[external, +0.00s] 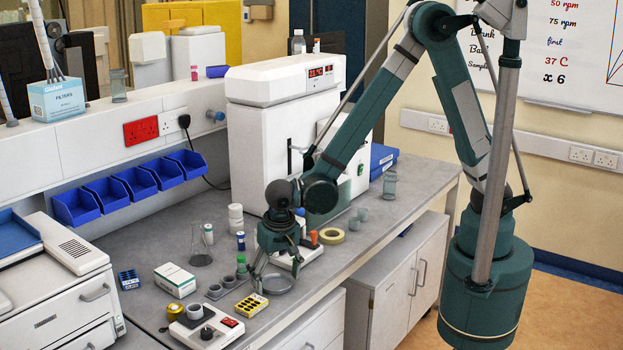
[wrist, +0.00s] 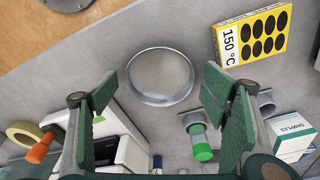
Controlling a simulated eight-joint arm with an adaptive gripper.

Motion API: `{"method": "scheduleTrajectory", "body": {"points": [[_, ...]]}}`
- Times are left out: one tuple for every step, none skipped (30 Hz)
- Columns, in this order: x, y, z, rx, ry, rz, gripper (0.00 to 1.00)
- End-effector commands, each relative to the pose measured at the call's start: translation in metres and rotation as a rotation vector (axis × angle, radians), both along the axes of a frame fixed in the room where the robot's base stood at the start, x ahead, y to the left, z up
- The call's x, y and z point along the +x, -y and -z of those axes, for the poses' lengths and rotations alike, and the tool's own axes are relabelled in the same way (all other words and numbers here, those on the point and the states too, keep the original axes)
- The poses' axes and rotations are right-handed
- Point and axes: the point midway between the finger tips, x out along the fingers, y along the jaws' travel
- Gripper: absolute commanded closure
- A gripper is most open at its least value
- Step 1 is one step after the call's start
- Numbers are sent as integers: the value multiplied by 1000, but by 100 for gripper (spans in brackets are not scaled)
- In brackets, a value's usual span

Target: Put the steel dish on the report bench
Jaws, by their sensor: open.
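The steel dish (external: 277,285) is a shallow round metal dish lying flat on the grey bench, near its front edge. It also shows in the wrist view (wrist: 160,76), empty, at top centre. My gripper (external: 274,266) is above the dish, pointing down. In the wrist view my gripper (wrist: 160,97) is open, with its green finger pads wide apart on either side of the dish's near side; nothing is between them. I see no label that tells which surface is the report bench.
A yellow block with black ovals (wrist: 252,35) lies right of the dish in the wrist view. A green-capped vial (wrist: 201,145) stands close to the right finger. A white device (wrist: 105,128) and a tape roll (wrist: 24,134) are at left. The front edge beside the dish is clear.

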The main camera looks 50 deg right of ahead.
Motion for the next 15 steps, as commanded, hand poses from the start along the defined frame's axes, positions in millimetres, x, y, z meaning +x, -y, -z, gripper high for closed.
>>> {"method": "scheduleTrajectory", "body": {"points": [[0, 0, -2, 0, 0, 0, 27], [0, 0, -4, 0, 0, 0, 27], [-1, 0, -5, 0, 0, 0, 27], [-1, 0, -7, 0, 0, 0, 27], [-1, 0, -9, 0, 0, 0, 27], [-1, -1, -13, 0, 0, 0, 27], [-2, -1, -15, 0, 0, 0, 27], [-2, -1, -18, 0, 0, 0, 27], [-3, -1, -22, 0, 0, 0, 27], [-4, -1, -25, 0, 0, 0, 27], [-4, -1, -29, 0, 0, 0, 27], [-4, -2, -34, 0, 0, 0, 27], [-5, -2, -37, 0, 0, 0, 27], [-6, -2, -41, 0, 0, 0, 27], [-6, -2, -46, 0, 0, 0, 27]]}}
